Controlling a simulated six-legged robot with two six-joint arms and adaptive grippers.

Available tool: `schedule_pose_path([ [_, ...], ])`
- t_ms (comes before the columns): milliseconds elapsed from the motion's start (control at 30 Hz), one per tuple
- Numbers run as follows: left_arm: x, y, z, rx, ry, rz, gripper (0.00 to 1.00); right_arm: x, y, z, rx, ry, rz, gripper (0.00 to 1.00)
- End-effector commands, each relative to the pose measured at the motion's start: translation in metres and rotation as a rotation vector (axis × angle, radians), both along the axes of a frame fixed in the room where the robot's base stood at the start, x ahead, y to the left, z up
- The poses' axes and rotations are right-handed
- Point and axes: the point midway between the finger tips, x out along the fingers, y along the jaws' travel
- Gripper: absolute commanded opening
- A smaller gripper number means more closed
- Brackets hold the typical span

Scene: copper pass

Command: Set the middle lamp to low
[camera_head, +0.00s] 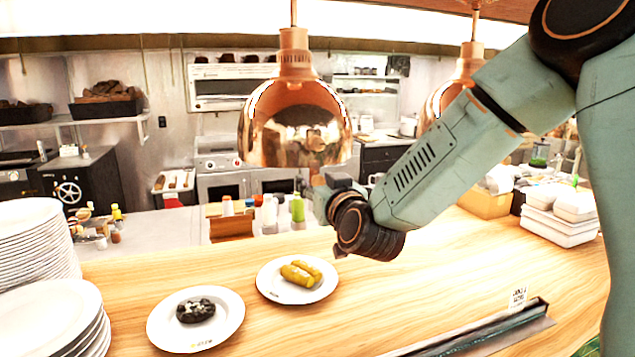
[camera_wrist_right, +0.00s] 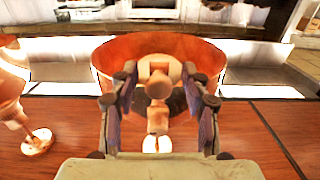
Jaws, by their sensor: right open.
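A copper dome lamp (camera_head: 292,122) hangs near the middle of the head view. A second copper lamp (camera_head: 455,88) hangs to its right, partly hidden by my right arm. My right gripper (camera_head: 322,188) is just below and right of the first lamp's rim; its fingers are small and partly hidden. In the right wrist view a copper shade (camera_wrist_right: 105,60) fills the middle behind my open right gripper (camera_wrist_right: 160,84). A pale knob-like part (camera_wrist_right: 159,88) shows between the fingers; I cannot tell whether they touch it. My left gripper is not in view.
A plate (camera_head: 160,328) with dark food and a plate (camera_head: 265,282) with yellow food stand on the wooden counter (camera_head: 420,290). Plate stacks (camera_head: 35,240) stand at the left. White containers (camera_head: 560,225) sit at the right. A dark rail (camera_head: 480,335) lies in front.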

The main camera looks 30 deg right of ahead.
Motion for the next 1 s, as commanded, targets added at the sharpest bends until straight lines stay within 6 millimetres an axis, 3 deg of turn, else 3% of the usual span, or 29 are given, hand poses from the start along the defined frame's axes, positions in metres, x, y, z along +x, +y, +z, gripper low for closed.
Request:
schedule_pose_path([
  [100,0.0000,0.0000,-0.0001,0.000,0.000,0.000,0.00,0.0007,-0.0004,0.0000,0.000,0.000,0.000,0.46],
  [633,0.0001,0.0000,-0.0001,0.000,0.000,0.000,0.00,0.0005,-0.0004,0.0000,0.000,0.000,0.000,0.01],
  [1000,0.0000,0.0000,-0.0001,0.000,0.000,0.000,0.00,0.0004,-0.0004,0.0000,0.000,0.000,0.000,0.00],
])
